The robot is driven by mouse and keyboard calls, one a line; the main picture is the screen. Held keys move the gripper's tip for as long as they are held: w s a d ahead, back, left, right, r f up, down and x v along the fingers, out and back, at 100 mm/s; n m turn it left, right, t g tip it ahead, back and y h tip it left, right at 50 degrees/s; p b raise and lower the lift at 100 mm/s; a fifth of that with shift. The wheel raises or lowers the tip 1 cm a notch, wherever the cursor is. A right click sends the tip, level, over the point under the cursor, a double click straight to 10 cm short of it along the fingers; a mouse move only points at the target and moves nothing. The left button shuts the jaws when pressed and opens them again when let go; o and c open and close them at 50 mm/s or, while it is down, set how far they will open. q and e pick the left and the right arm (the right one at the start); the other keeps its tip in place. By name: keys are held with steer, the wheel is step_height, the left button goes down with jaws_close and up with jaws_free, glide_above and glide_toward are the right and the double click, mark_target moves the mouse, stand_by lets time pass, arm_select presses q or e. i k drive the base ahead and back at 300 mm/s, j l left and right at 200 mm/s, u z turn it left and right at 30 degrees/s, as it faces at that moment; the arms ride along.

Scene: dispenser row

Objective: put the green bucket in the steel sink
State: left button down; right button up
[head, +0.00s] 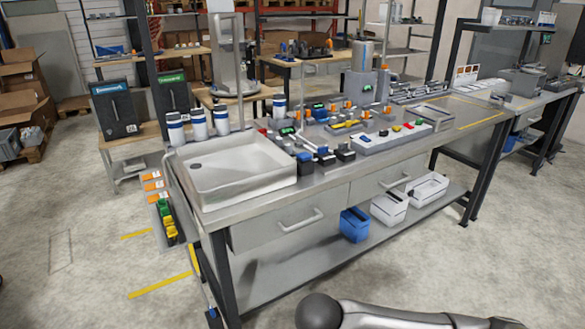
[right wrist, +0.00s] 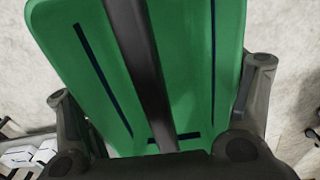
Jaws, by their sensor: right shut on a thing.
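The green bucket (right wrist: 190,60) fills most of the right wrist view, with dark stripes on its green surface. A dark bar crosses its middle. My right gripper (right wrist: 160,82) has one finger on each side of the bucket and is shut on it. The bucket's contents and far side are hidden. In the head view, only part of my right arm shows at the bottom edge; its gripper and the bucket are out of frame. The steel sink (head: 190,192) sits at the left end of the workbench and looks empty. My left gripper is not in view.
A blue bin (head: 354,225) and white bins (head: 389,208) stand on the lower shelf. The floor in front is clear.

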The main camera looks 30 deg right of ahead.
mark_target(229, 174)
steer(key=i+j+z, duration=0.2)
steer(key=z, duration=0.25)
steer(key=i+j+z, duration=0.1)
steer(key=j+z, duration=0.3)
steer(key=i+j+z, duration=0.1)
steer(key=j+z, duration=0.2)
steer(key=z, duration=0.15)
steer(key=j+z, duration=0.4)
steer(key=i+l, duration=0.05)
